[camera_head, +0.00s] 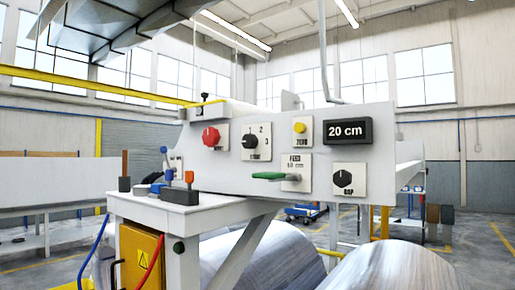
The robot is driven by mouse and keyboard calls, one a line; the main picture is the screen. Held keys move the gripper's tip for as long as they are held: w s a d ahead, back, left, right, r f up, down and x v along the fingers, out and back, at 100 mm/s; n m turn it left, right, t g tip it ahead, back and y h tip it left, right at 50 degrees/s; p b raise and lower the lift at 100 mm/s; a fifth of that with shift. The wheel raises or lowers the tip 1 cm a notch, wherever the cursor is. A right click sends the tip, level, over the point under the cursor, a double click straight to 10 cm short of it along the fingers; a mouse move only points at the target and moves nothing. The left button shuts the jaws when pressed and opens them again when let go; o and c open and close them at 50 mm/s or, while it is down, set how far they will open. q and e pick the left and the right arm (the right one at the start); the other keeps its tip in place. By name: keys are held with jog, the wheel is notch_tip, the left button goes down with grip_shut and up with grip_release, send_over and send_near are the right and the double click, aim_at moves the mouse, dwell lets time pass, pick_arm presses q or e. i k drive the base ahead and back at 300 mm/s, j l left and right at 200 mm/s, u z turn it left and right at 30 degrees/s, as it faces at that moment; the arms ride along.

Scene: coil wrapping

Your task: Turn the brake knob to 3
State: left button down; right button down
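A black knob (250,142) sits on a white plate on the machine's panel, with the numbers 1, 2 and 3 around its upper and right sides. The word under it is too small to read surely; it may be the brake knob. Its pointer seems to face left, away from the 3, but this is hard to tell. Neither of my grippers is in view, and nothing touches the knob.
The panel (220,174) also bears a red knob (211,137), a yellow button (299,128), a "20 cm" display (347,131), a green lever (281,176) and another black knob (343,178). Metal coils (262,258) lie below. A white bench (215,208) stands in front.

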aim_at(249, 141)
jog(key=j+u, duration=0.2)
jog(key=u, duration=0.15)
jog(key=j+u, duration=0.2)
jog(key=u, duration=0.15)
jog(key=i+j+u, duration=0.15)
jog(key=u, duration=0.2)
